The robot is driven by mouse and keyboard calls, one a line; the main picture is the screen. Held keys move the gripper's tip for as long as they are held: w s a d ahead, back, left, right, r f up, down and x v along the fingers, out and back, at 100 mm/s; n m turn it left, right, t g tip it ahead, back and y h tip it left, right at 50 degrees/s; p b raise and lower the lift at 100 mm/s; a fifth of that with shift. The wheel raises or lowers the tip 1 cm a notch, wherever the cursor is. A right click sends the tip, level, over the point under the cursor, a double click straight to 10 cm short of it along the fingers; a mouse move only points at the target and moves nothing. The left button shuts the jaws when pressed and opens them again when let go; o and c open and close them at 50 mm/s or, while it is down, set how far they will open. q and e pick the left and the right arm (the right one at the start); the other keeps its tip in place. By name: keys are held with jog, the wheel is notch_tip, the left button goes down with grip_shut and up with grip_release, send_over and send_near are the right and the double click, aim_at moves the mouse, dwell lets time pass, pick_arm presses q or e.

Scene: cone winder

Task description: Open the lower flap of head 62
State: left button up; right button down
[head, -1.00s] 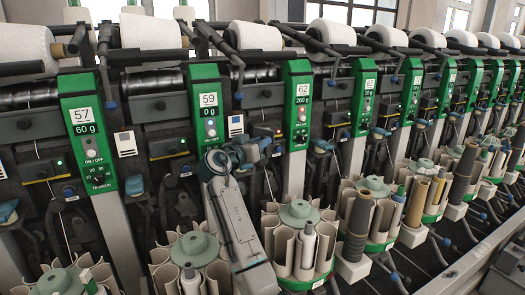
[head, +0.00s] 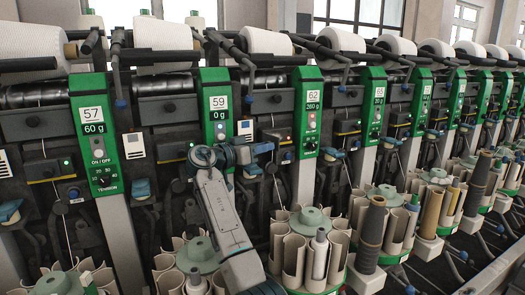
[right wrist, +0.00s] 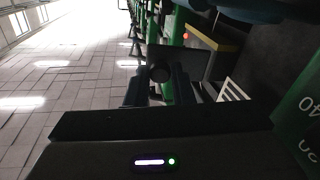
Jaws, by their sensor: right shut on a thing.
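The green panel of head 62 (head: 312,100) stands right of centre in the head view. My right gripper (head: 268,148) is at the machine face just left of this panel, between panels 59 and 62. In the right wrist view, my right gripper (right wrist: 158,90) is shut with its fingers around a dark round knob (right wrist: 159,71). A dark box front (right wrist: 188,62) lies behind the knob. I cannot tell whether this knob belongs to the lower flap of head 62, or whether that flap is open. My left gripper is not in view.
Panel 59 (head: 217,105) stands left of my right gripper, and panel 65 (head: 376,95) is further right. Below are bobbin magazines with a pale green hub (head: 310,219) and grey tubes. White yarn cones (head: 266,40) line the top. The aisle floor (right wrist: 55,85) is clear.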

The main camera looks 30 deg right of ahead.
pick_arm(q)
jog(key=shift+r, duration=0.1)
pick_arm(e)
jog(key=shift+r, duration=0.1)
jog(key=c, duration=1.3)
grip_release()
jog(key=shift+o, duration=0.2)
jog(key=shift+r, duration=0.35)
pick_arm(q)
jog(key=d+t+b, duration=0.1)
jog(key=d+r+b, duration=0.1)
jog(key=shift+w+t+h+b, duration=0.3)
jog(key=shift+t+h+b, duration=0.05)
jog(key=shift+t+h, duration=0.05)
pick_arm(e)
jog(key=s+a+r, duration=0.2)
jog(key=s+a, duration=0.1)
jog(key=s, duration=0.4)
jog(key=s+a+r, duration=0.2)
jog(key=s+a, duration=0.2)
jog(key=s, duration=0.3)
jog(key=shift+s, duration=0.2)
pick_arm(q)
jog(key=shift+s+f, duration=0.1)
